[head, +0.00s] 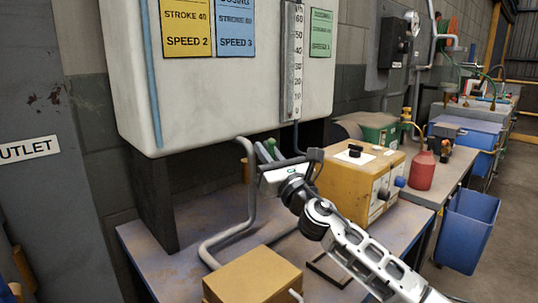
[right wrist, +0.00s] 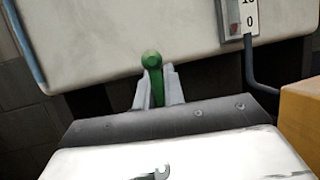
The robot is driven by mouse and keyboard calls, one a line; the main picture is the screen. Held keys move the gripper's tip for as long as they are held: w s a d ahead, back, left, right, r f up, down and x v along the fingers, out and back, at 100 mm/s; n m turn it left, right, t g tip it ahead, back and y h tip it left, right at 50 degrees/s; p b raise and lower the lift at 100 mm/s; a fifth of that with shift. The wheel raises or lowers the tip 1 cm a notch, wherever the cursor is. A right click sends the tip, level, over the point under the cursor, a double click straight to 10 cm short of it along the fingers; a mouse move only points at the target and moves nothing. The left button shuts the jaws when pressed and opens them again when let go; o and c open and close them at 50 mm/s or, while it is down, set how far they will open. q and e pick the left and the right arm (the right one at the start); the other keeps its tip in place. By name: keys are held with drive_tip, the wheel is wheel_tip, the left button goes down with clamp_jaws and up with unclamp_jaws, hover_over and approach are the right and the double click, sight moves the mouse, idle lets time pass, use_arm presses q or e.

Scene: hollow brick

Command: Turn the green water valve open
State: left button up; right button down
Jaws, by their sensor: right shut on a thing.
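The green valve handle (right wrist: 153,70) stands between the two fingers of my right gripper (right wrist: 158,88) in the right wrist view. The fingers are shut on it, with its rounded end showing above them. In the head view the right gripper (head: 266,158) is below the white tank, where a bit of the green handle (head: 271,143) shows. The valve's body and its pipe joint are hidden by the gripper. My left gripper is not in view.
The white tank (head: 220,100) with a scale (head: 293,70) hangs just above the gripper. A grey pipe (head: 251,190) bends down beside it. A yellow box (head: 345,185) stands close on the right, and a tan box (head: 252,277) sits in front on the bench.

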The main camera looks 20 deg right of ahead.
idle(0.4)
drive_tip(key=c, duration=1.5)
unclamp_jaws()
drive_tip(key=shift+a, duration=0.1)
use_arm(q)
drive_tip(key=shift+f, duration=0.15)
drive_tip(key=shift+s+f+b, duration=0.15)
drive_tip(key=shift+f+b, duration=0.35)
drive_tip(key=shift+b, duration=0.7)
use_arm(e)
drive_tip(key=v, duration=1.6)
